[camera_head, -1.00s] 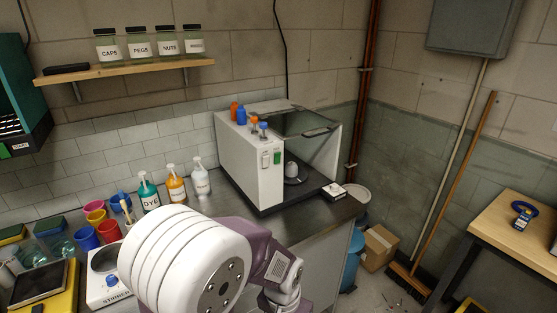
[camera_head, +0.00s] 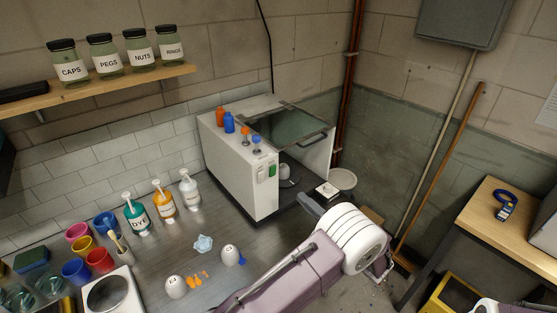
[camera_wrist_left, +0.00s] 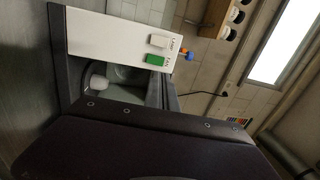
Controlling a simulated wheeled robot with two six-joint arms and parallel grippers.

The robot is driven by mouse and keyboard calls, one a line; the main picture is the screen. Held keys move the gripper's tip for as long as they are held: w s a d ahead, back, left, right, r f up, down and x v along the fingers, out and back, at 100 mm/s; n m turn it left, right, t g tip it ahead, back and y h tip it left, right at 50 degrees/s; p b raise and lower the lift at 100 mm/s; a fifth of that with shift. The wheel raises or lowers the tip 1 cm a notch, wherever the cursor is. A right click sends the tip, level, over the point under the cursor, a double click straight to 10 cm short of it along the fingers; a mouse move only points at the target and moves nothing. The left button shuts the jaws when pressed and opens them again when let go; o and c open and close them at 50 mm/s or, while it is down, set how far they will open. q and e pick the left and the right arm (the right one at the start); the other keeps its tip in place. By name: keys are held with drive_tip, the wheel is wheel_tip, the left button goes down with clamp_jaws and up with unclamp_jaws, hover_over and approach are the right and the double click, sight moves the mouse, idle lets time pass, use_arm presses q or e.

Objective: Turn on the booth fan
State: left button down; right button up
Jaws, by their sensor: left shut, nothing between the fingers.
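The booth (camera_head: 232,165) is a white box with a glass hood and a dark floor, standing at the back of the bench. Its front panel carries a green switch (camera_head: 271,170) and a pale one beside it. The wrist view shows the green switch (camera_wrist_left: 155,60) and the pale switch (camera_wrist_left: 159,41) closer, with small labels too blurred to read surely. My left gripper (camera_head: 309,206) is shut and empty, in front of the booth and to the right of the panel, apart from the switches. Its fingertips are hard to make out.
Orange and blue bottles (camera_head: 229,122) and small knobs stand on the booth top.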

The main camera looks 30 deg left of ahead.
use_arm(q)
drive_tip(key=d, duration=0.1)
drive_tip(key=p, duration=0.6)
approach(274, 169)
drive_tip(key=shift+m+t, duration=0.3)
drive_tip(key=x, duration=0.6)
drive_tip(key=shift+s+a+r, duration=0.15)
drive_tip(key=shift+s+r, duration=0.05)
drive_tip(key=shift+s, duration=0.05)
drive_tip(key=shift+w+a, duration=0.2)
drive_tip(key=shift+a, duration=0.15)
drive_tip(key=shift+f, duration=0.1)
